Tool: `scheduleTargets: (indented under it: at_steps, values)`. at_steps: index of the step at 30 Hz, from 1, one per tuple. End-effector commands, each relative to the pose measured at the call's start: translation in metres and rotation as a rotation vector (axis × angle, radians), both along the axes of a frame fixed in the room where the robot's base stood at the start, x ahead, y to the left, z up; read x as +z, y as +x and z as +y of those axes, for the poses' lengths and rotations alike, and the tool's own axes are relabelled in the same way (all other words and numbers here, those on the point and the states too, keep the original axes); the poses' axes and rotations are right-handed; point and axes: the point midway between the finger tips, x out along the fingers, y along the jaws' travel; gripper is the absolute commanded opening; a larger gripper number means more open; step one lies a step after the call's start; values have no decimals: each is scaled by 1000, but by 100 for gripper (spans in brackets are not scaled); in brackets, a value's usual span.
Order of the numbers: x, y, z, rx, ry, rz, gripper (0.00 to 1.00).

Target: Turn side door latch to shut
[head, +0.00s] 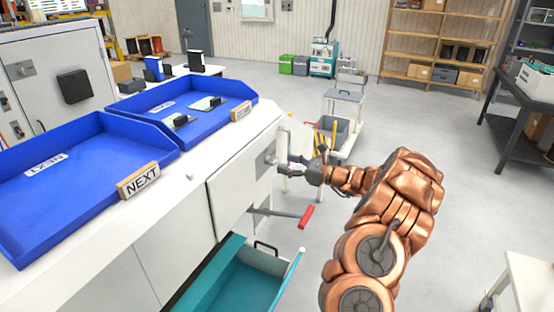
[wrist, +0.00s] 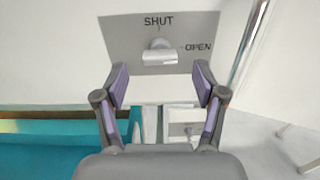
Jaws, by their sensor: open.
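The latch (wrist: 160,52) is a pale knob with a blocky grip on a grey plate (wrist: 122,38) marked SHUT above it and OPEN to its right. I cannot tell surely which mark it points to. In the head view the latch (head: 271,158) is on the white side door (head: 238,187) of the cabinet. My gripper (wrist: 160,86) is open and empty, its two purple-padded fingers spread just below the latch in the wrist view, apart from it. In the head view my gripper (head: 298,166) is right of the latch, partly hiding that area.
An open teal drawer (head: 282,290) juts out below the door. A red-handled lever (head: 306,217) sticks out above it. Blue trays (head: 90,180) sit on the cabinet top. A white cart (head: 343,112) stands behind my gripper. The floor to the right is largely clear.

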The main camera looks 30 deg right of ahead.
Motion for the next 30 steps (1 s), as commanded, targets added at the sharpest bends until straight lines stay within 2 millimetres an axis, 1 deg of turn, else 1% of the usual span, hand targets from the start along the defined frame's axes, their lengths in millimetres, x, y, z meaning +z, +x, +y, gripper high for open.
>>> scheduleTargets:
  at_steps: [3,9,12,20,23,30]
  values:
    - [1,15,11,4,-1,2,70]
    - [1,31,19,1,-1,0,70]
    - [1,35,20,-1,-1,-1,70]
    - [0,36,20,-3,-2,-1,70]
    - [0,36,20,-2,-2,-1,62]
    - [0,36,20,-2,-2,-1,37]
